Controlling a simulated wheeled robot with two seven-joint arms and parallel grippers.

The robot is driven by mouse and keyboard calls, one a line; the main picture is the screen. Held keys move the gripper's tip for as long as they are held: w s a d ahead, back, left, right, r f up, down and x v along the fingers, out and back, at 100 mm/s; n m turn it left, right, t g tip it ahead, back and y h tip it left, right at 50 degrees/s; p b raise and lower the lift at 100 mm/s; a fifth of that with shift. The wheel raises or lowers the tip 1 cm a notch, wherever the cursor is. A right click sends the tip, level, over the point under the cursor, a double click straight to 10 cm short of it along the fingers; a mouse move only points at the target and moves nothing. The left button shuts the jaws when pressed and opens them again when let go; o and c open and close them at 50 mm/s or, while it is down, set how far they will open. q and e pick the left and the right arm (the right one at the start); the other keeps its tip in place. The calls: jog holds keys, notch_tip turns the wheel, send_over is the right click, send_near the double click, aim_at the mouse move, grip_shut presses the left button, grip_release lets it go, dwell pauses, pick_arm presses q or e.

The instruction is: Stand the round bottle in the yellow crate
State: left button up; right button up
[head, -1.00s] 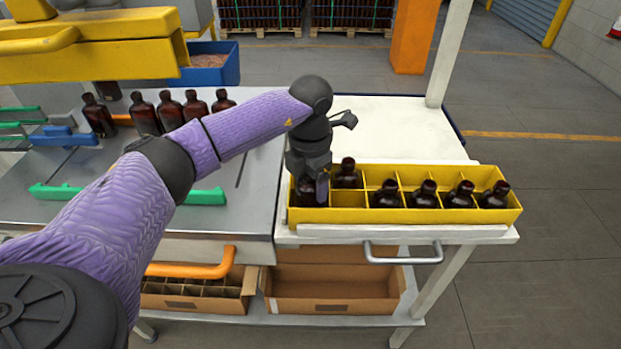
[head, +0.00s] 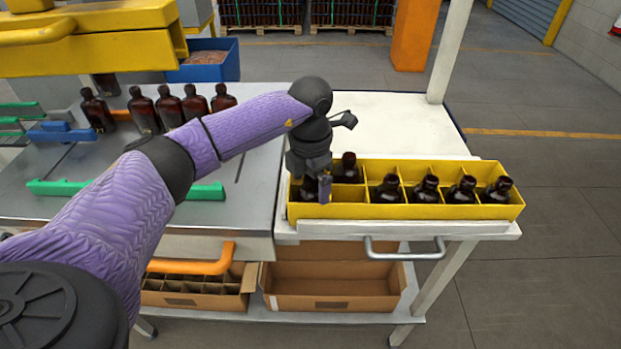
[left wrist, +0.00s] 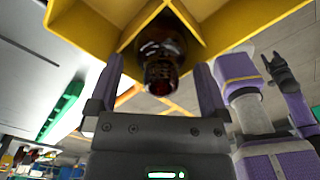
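The yellow crate (head: 420,211) stands on the white side table in the head view. Its yellow walls also fill the top of the left wrist view (left wrist: 235,25). My left gripper (head: 318,190) is low over the crate's left end. In the left wrist view its two fingers (left wrist: 158,85) are apart, on either side of a dark amber bottle (left wrist: 160,65), with gaps beside the neck. This bottle is in a left-end compartment, mostly hidden by the gripper in the head view. My right gripper (left wrist: 280,70) shows small in the left wrist view; its opening is unclear.
Several amber bottles stand in other crate compartments, such as one at the right end (head: 497,190). More bottles (head: 170,107) stand in a row on the grey bench. The white tabletop (head: 400,120) behind the crate is clear. An open cardboard box (head: 335,285) sits below.

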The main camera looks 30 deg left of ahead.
pick_arm(q)
notch_tip(320, 180, up, 10)
jog(key=shift+f+p, duration=0.1)
jog(key=shift+p, duration=0.25)
dwell(0.5)
